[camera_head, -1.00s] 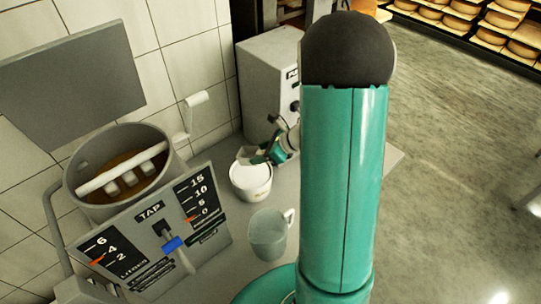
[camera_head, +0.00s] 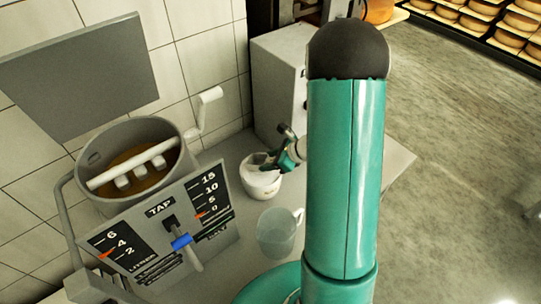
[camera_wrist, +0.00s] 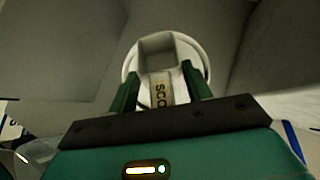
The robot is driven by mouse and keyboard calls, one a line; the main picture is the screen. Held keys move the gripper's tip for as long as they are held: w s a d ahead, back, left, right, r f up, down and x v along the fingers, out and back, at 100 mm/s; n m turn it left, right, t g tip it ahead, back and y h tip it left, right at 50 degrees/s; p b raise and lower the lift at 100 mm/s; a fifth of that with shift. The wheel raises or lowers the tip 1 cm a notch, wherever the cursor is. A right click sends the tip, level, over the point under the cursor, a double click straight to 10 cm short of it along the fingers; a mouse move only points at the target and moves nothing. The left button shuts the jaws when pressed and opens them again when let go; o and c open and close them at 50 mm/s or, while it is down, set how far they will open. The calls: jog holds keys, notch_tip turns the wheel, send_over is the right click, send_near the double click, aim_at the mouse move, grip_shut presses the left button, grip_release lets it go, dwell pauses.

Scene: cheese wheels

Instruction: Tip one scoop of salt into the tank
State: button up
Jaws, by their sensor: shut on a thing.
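The tank (camera_head: 88,187) is a grey round vessel at the left with brown liquid and a white bar with paddles across it. A white tub (camera_head: 262,188) stands on the counter right of the tank's panel. My gripper (camera_head: 272,166) is at the tub, its green fingers shut on the scoop (camera_wrist: 160,92), which has a label reading "SCO". In the wrist view the scoop's square bowl lies over the tub's round rim (camera_wrist: 207,62). I cannot tell how deep it sits or whether it holds salt.
A clear jug (camera_head: 277,236) stands on the counter (camera_head: 225,262) in front of the tub. A panel marked TAP (camera_head: 160,235), with a blue-handled lever and gauges, stands before the tank. A grey box machine (camera_head: 280,80) is behind the tub. A crank handle (camera_head: 207,112) sticks out beside the tank.

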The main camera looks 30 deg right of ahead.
aim_at(270, 160)
jog(key=shift+f, duration=0.65)
jog(key=shift+r, duration=4.1)
